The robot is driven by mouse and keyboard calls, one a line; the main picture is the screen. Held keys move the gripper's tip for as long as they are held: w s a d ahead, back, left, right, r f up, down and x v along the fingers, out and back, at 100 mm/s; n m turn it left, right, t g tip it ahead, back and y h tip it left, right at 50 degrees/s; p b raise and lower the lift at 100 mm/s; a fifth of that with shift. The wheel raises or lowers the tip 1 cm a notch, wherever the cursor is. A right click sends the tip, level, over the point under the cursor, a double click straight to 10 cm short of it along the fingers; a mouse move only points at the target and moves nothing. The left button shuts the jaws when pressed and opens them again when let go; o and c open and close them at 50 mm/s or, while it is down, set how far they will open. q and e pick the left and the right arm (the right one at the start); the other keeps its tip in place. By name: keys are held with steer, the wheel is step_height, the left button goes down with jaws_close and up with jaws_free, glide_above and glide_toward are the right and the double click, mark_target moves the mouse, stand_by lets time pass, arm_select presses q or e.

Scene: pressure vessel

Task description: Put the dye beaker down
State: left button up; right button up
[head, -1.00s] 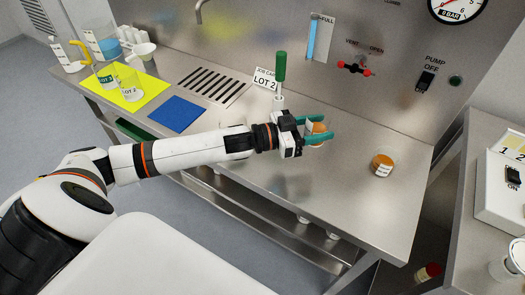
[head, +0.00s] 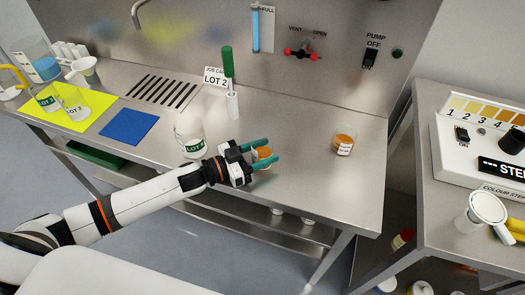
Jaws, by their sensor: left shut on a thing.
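My left gripper (head: 268,153) is shut on a small clear beaker with orange liquid, the dye beaker (head: 263,153). The green fingers lie on either side of it and hide part of it. It is over the front part of the steel bench (head: 310,195), and looks about upright. I cannot tell whether its base touches the bench. My right gripper is not in view.
A second orange beaker (head: 344,145) stands to the right. A LOT-labelled beaker (head: 190,141) stands just behind my left forearm. A green-handled tool (head: 228,65) stands behind. A blue mat (head: 129,127) and a yellow mat (head: 98,113) with beakers lie left. Bench between the orange beakers is clear.

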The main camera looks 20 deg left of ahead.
arm_select(q)
steer(key=shift+f, duration=0.1)
steer(key=o, duration=1)
steer(key=b+v, duration=0.2)
steer(key=v, duration=0.8)
steer(key=shift+s+a, duration=0.7)
steer(key=shift+a, duration=0.05)
